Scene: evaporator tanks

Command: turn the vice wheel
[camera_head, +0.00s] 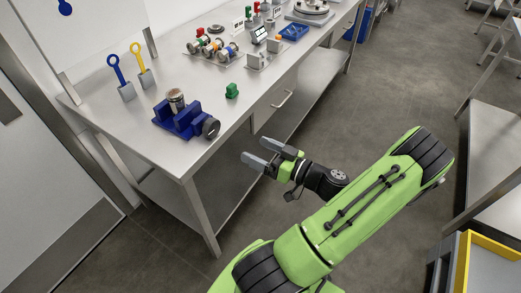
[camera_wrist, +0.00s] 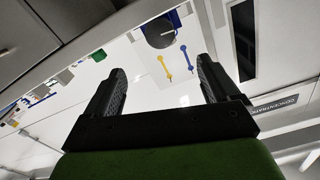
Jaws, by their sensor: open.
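The blue vice (camera_head: 180,120) stands on the steel table near its front corner, with a round metal part (camera_head: 176,98) upright in its jaws. Its dark round vice wheel (camera_head: 211,129) is on the right end, facing the table's front edge. In the wrist view the dark wheel (camera_wrist: 160,31) shows at the top, between and beyond the fingertips, with a little blue beside it. My gripper (camera_head: 268,153) is open and empty, in front of the table edge, to the right of and lower in the picture than the wheel. It is apart from the wheel. The wrist view shows both fingers (camera_wrist: 162,75) spread.
A green block (camera_head: 232,90) sits right of the vice. Blue (camera_head: 115,72) and yellow (camera_head: 138,58) ring-topped tools stand behind. A yellow-rimmed bin (camera_head: 462,262) is at lower right.

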